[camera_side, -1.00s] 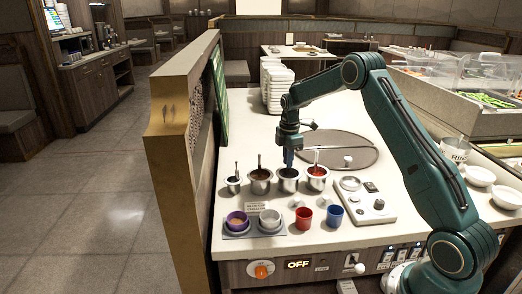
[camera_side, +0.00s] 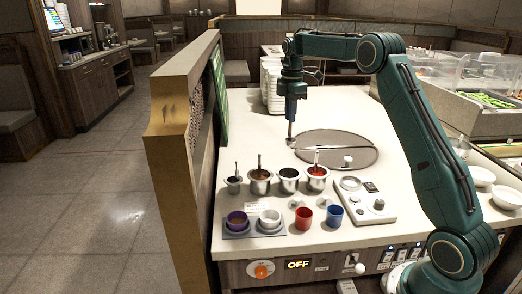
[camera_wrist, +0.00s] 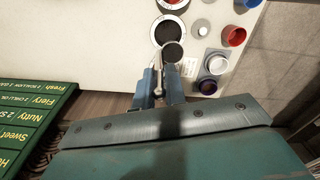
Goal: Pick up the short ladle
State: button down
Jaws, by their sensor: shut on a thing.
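My gripper (camera_side: 291,119) is raised above the white counter, behind the row of sauce pots and near the round grey lid. It is shut on the short ladle (camera_side: 291,138), which hangs down below the fingers. In the wrist view the ladle's dark round bowl (camera_wrist: 172,52) shows just beyond my gripper (camera_wrist: 161,84), with its handle between the blue fingers. The third pot from the left (camera_side: 289,182) holds dark sauce and has no handle standing in it. Handles stand in the small left pot (camera_side: 233,187), the second pot (camera_side: 260,186) and the red-sauce pot (camera_side: 317,184).
Purple-rimmed (camera_side: 237,222), white (camera_side: 270,219), red (camera_side: 304,219) and blue (camera_side: 335,216) cups stand in front of the pots.

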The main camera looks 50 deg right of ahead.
jog(key=shift+r, duration=1.55)
jog(key=shift+f, duration=0.15)
notch_tip(320, 180, down, 19)
jog(key=shift+f, duration=0.15)
dwell(1.2)
jog(key=shift+r, duration=0.2)
dwell(0.9)
jog(key=shift+r, duration=3.65)
jog(key=shift+r, duration=0.1)
